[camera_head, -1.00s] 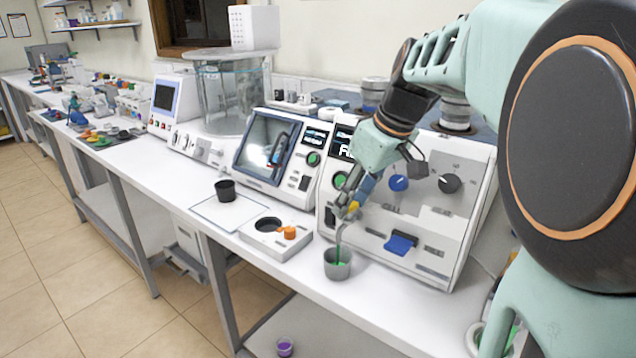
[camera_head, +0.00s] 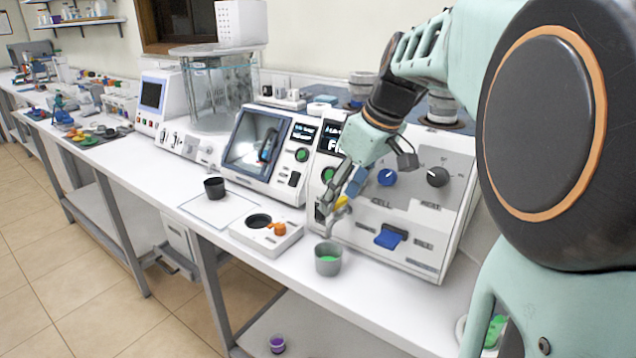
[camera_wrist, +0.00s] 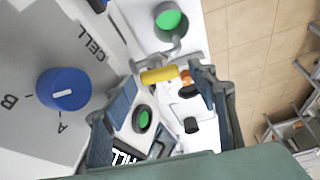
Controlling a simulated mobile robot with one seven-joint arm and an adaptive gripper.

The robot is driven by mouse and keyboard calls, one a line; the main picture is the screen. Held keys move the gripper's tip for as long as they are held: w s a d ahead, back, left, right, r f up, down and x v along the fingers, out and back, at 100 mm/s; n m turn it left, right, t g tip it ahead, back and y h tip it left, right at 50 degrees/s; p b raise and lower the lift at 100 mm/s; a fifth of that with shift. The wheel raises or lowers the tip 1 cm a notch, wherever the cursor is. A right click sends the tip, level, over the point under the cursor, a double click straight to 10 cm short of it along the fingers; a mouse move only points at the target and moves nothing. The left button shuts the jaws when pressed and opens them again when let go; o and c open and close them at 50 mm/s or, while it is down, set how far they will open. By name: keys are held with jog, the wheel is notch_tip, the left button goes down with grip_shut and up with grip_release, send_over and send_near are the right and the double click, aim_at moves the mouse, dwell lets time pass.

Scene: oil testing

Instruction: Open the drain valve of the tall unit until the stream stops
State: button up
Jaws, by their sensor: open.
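The tall unit (camera_head: 408,207) is the white and grey cabinet with a blue and a dark knob. Its drain valve has a yellow handle (camera_head: 341,202), also in the wrist view (camera_wrist: 159,75), beside a grey spout (camera_wrist: 172,50). A grey cup (camera_head: 328,262) with green liquid stands on the bench below; the wrist view shows the cup (camera_wrist: 169,20) past the spout. No falling stream shows. My gripper (camera_head: 338,197) is open at the valve. In the wrist view my gripper (camera_wrist: 163,82) has its fingers apart, one either side of the handle; contact cannot be told.
A blue lever (camera_head: 391,237) juts from the unit's front. Left of the cup are a white block (camera_head: 262,243) with an orange part (camera_head: 279,229), and a black cup (camera_head: 214,188). Bare bench lies along the front edge (camera_head: 395,290).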

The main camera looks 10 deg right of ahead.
jog(key=v, duration=0.8)
jog(key=shift+c, duration=0.2)
